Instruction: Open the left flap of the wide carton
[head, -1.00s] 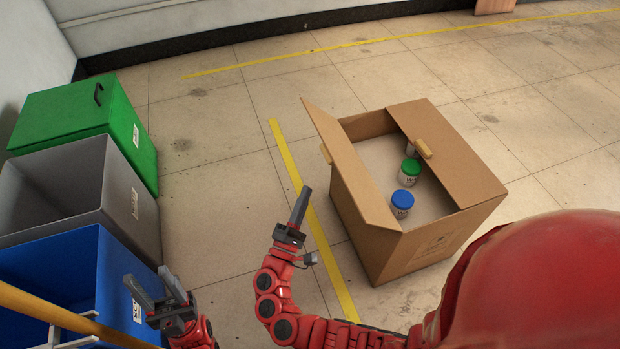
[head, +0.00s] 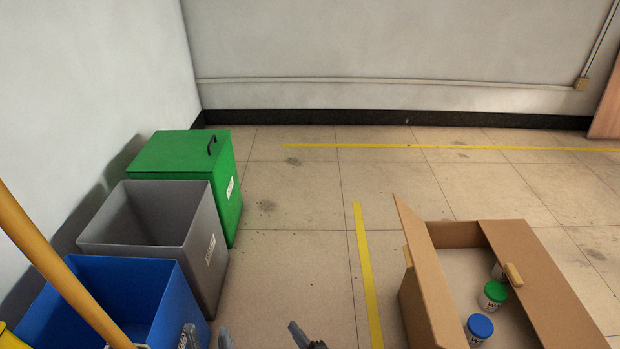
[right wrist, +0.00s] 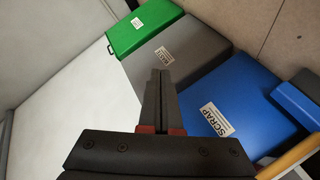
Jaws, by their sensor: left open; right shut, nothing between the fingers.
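The wide carton (head: 412,303) stands open-topped on the floor at the lower right of the head view. Its left flap (head: 430,275) is raised, standing up along the left side, with a small tan handle on its outer face. Its right flap (head: 545,290) lies over the right part of the opening, handle (head: 513,274) at its inner edge. My left gripper (head: 207,338) is open at the bottom edge, by the blue bin. My right gripper (head: 298,334) is shut and empty, left of the carton and apart from it; its closed fingers also show in the right wrist view (right wrist: 160,85).
In the carton are a blue-lidded jar (head: 479,329), a green-lidded jar (head: 493,295) and another partly hidden jar. Green (head: 228,195), grey (head: 205,255) and blue (head: 175,315) bins line the left. A yellow pole (head: 60,265) crosses the lower left. Floor behind the carton is clear.

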